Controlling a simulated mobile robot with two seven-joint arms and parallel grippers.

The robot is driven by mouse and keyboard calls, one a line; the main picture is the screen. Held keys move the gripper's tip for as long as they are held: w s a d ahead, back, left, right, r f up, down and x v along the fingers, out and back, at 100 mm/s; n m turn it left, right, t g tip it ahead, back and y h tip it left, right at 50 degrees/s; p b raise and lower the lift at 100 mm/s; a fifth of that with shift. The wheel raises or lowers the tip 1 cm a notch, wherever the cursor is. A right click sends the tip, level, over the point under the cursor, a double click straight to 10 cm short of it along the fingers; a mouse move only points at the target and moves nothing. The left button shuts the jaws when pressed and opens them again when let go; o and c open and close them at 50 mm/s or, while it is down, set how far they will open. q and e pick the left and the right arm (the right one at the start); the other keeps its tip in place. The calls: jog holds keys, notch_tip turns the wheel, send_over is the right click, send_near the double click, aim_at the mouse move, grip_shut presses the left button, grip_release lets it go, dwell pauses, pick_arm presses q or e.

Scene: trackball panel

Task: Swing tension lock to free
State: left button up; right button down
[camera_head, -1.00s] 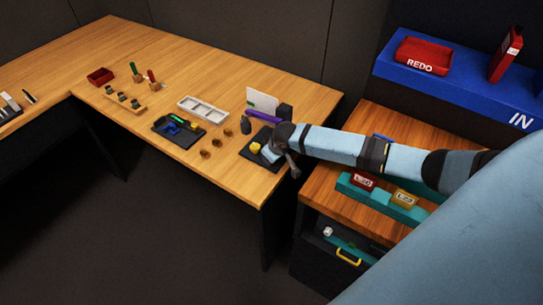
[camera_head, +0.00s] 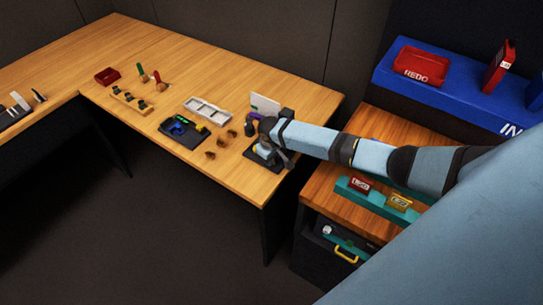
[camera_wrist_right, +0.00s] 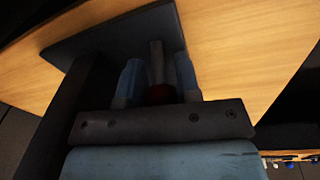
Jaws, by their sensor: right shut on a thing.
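The dark panel (camera_head: 252,164) lies near the right end of the wooden desk. My right gripper (camera_head: 264,153) is over this panel, and my wrist hides much of it. In the right wrist view, my right gripper (camera_wrist_right: 157,66) has its two pale blue fingers on either side of a grey upright lever (camera_wrist_right: 156,50). A dark red round part (camera_wrist_right: 158,95) sits at the lever's near end, between the fingers. The gripper is shut on this lever, which I take for the tension lock. The dark plate (camera_wrist_right: 110,35) shows behind it. My left gripper is out of view.
A white card (camera_head: 266,103) stands behind the panel. To its left are several small brown knobs (camera_head: 221,143), a dark tray (camera_head: 178,138) with blue and green items and a white divided tray (camera_head: 208,111). A teal rack (camera_head: 373,198) stands on the lower right cabinet.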

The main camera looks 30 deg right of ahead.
jog(key=c, duration=0.9)
grip_release()
jog(key=shift+d, duration=0.1)
jog(key=shift+w, duration=0.1)
